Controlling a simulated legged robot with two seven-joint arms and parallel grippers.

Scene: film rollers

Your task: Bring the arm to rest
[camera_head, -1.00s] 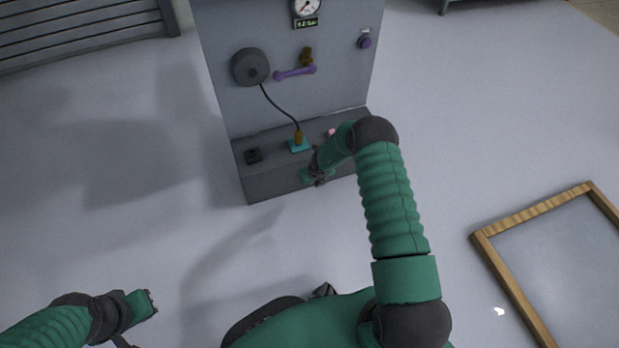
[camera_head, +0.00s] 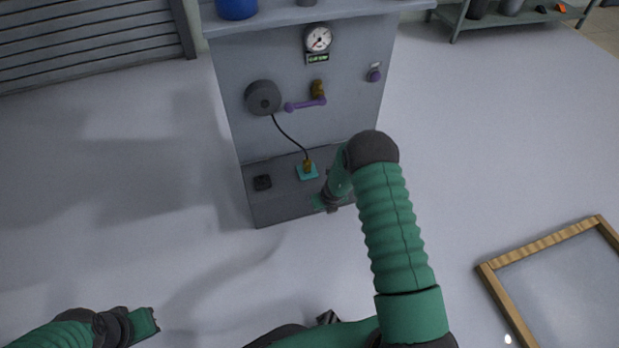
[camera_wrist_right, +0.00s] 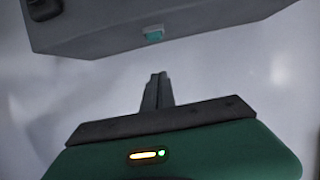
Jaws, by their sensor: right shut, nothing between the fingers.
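My right arm (camera_head: 394,228) reaches up from the bottom and bends at a dark elbow. Its gripper (camera_head: 322,203) is by the front edge of the grey cabinet's lower ledge (camera_head: 285,212). In the right wrist view the two fingers (camera_wrist_right: 158,92) are together with nothing between them, pointing toward the ledge and apart from it in the picture. My left gripper (camera_head: 152,322) is at the bottom left over the floor; its finger gap is too small to make out.
The cabinet carries a gauge (camera_head: 318,39), a purple-handled valve (camera_head: 305,104), a purple knob (camera_head: 374,75) and a hose reel (camera_head: 263,97). Its hose ends in a brass fitting on a teal pad (camera_head: 307,171). A wood-framed panel (camera_head: 527,246) lies at right. Floor at left is clear.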

